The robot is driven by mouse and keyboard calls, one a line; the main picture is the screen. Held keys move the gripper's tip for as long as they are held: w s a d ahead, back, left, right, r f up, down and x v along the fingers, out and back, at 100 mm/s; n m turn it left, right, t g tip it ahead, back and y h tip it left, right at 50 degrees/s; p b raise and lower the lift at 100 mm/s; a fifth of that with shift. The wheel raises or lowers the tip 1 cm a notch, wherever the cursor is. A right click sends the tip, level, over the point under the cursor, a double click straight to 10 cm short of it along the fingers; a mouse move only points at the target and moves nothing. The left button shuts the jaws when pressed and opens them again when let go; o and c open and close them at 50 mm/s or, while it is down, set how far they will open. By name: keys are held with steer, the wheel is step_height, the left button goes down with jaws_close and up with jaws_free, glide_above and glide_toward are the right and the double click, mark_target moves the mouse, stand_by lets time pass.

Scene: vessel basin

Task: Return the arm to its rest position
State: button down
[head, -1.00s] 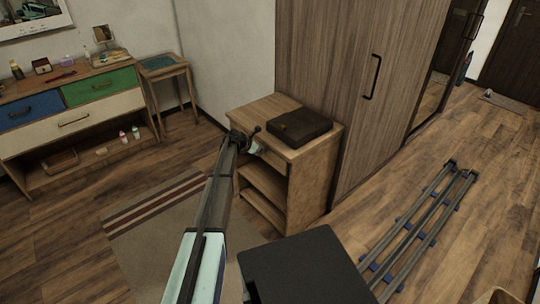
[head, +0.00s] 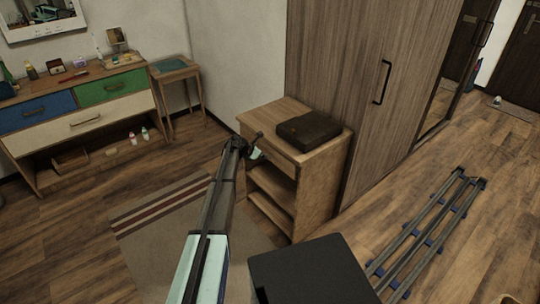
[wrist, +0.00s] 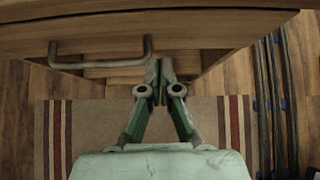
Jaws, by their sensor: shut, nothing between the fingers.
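My arm (head: 215,215) reaches forward from the bottom of the head view toward a small wooden cabinet (head: 331,180). My gripper (head: 256,152) is at the front left of the cabinet, near the drawer front and partly hidden by the wrist. In the wrist view my gripper (wrist: 160,72) has its fingertips together with nothing between them. The drawer's grey bar handle (wrist: 100,45) lies up and left of the fingertips, apart from them in the picture. I cannot tell whether the fingertips touch the cabinet.
A dark flat case (head: 308,130) lies on the cabinet top. A tall wardrobe (head: 345,70) stands to the right. A striped rug (head: 160,210) lies on the floor to the left. Floor rails (head: 430,235) run at the right. A dresser (head: 85,120) and small side table (head: 175,74) stand back left.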

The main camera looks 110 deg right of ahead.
steer(key=b+v, duration=0.2)
steer(key=v, duration=0.7)
steer(key=w+a+f+m+t+y, duration=0.15)
steer(key=w+a+f+m, duration=0.25)
steer(key=w+a+f, duration=0.7)
steer(key=w+a+f+m+t, duration=0.25)
steer(key=w+a+m, duration=0.35)
steer(key=w, duration=1.1)
steer(key=w+a+f+m+t+y, duration=0.1)
steer(key=w+a+f+m+t, duration=0.15)
steer(key=w+a+f, duration=0.85)
steer(key=w+a+y, duration=0.1)
steer(key=w+a, duration=1)
steer(key=w, duration=0.2)
steer(key=w+a+f+g+y, duration=0.15)
steer(key=w+a, duration=0.25)
steer(key=a, duration=0.9)
steer(key=w+a+f, duration=0.2)
steer(key=w+a, duration=0.1)
steer(key=a, duration=0.9)
steer(key=s+a+n+g, duration=0.1)
steer(key=s+a+n, duration=0.3)
steer(key=a, duration=0.8)
steer(key=s+a+n+g+h, duration=0.1)
steer(key=s+a+n, duration=0.3)
steer(key=a, duration=0.8)
steer(key=shift+s+a+f+g, duration=0.3)
steer(key=shift+s+f+g, duration=0.1)
steer(key=shift+s+f, duration=0.1)
